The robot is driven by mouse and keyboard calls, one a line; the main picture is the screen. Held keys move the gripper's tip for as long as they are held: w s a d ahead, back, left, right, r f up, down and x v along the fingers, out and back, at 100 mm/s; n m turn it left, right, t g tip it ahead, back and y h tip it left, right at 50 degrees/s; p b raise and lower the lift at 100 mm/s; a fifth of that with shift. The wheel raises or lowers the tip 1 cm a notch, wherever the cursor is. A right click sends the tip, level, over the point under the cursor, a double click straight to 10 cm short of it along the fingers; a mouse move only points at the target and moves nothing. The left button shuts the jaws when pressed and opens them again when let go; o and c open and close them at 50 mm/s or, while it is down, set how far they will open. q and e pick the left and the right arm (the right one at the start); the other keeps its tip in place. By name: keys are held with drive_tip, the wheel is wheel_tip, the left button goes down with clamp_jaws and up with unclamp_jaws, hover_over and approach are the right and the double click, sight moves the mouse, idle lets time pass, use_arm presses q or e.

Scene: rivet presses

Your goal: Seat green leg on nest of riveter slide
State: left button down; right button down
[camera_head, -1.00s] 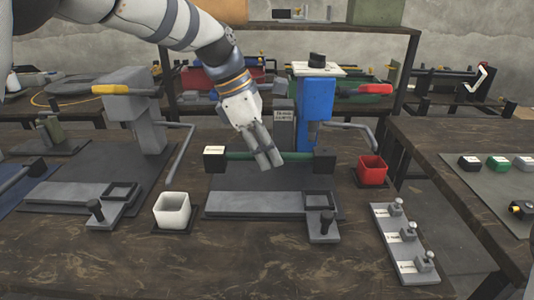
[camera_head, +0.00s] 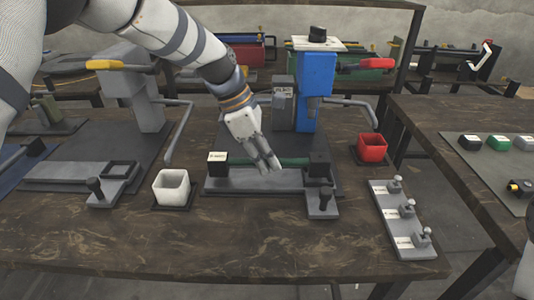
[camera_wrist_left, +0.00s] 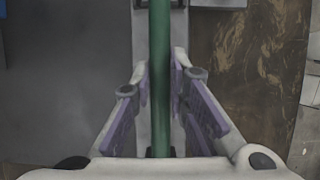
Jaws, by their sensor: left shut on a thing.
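The green leg (camera_head: 295,161) is a green rod with a black block on each end; the left block bears a white label. My left gripper (camera_head: 267,166) is shut on the rod near its middle. The rod also shows between the purple-padded fingers of the gripper (camera_wrist_left: 160,115) in the left wrist view. The leg lies across and just over the grey riveter slide (camera_head: 262,184), in front of the blue riveter (camera_head: 316,88). Its right block covers the slide's square nest, so I cannot tell whether they touch. My right gripper is not in view.
A white bin (camera_head: 171,187) stands left of the slide and a red bin (camera_head: 372,148) stands to the right. A grey labelled rack (camera_head: 402,221) lies at front right. A grey press (camera_head: 135,95) stands at the left. The front of the table is clear.

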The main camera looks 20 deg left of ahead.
use_arm(q)
drive_tip(key=shift+f, duration=0.65)
drive_tip(key=c, duration=1.5)
unclamp_jaws()
drive_tip(key=v, duration=1.2)
drive_tip(key=shift+s, duration=0.1)
